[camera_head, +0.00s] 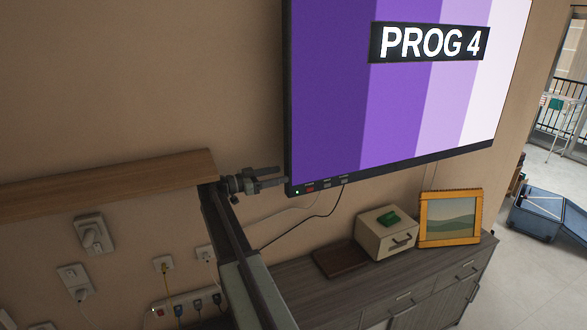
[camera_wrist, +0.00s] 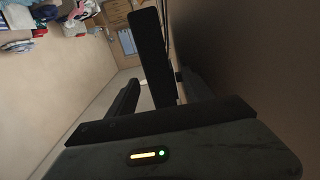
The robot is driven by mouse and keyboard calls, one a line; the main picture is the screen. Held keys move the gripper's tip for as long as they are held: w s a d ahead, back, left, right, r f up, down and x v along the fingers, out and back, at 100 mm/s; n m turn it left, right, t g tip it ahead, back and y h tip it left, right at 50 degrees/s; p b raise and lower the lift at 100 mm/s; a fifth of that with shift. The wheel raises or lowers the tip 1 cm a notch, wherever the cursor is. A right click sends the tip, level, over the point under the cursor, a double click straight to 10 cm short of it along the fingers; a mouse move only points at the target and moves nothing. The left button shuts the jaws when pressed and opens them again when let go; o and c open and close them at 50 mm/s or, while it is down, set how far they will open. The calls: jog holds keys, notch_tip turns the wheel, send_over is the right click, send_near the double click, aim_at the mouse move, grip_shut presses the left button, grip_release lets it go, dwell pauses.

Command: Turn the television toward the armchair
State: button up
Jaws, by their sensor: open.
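The television (camera_head: 400,95) hangs on the tan wall in the head view, lit with purple stripes and "PROG 4". Its left edge and lower left corner face my gripper (camera_head: 282,175), which is just left of that corner with its fingers pointing right. In the wrist view, a dark upright slab, seemingly the television's edge (camera_wrist: 150,50), shows between the spread fingers of my gripper (camera_wrist: 158,82). The gripper is open; I cannot tell whether a finger touches the edge. No armchair shows in either view.
A wooden shelf (camera_head: 110,184) lies left of my gripper. Below the television, a grey dresser (camera_head: 400,290) carries a beige box (camera_head: 385,238) and a picture frame (camera_head: 450,220). Dark cables (camera_head: 325,213) hang from the television. A blue case (camera_head: 540,212) stands on the floor at right.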

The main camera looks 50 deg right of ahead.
aim_at(296, 171)
jog(key=x, duration=0.7)
jog(key=shift+s+d, duration=0.1)
jog(key=shift+d, duration=0.15)
grip_shut()
